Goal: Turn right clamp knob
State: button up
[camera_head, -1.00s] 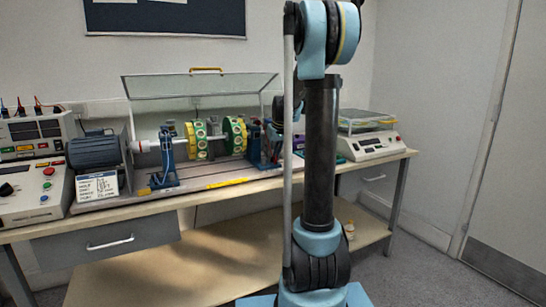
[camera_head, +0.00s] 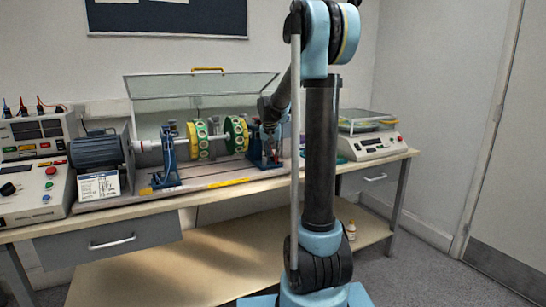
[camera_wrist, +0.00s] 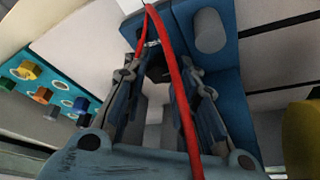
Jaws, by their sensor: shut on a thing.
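The right bearing stand (camera_head: 258,152) is blue and stands at the right end of the rotor rig; it also fills the upper middle of the wrist view (camera_wrist: 218,75). My gripper (camera_wrist: 154,62) is at this stand, its fingers pointing at the blue block. It is shut on the right clamp knob, which is mostly hidden between the fingertips. In the head view my gripper (camera_head: 270,128) is small and partly merges with the stand. A red cable (camera_wrist: 180,90) crosses the wrist view in front of the right finger.
Yellow-green rotor discs (camera_head: 236,135) sit on the shaft just left of the stand. A raised clear guard (camera_head: 200,88) is behind. The motor (camera_head: 95,150) and control box (camera_head: 35,187) are at left. A scale (camera_head: 372,146) stands at right. A tray of coloured fittings (camera_wrist: 45,90) is at left.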

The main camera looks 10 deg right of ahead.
dwell(0.4)
jog(key=o, duration=1.1)
jog(key=shift+c, duration=0.2)
jog(key=v, duration=1.2)
jog(key=shift+w+f, duration=0.1)
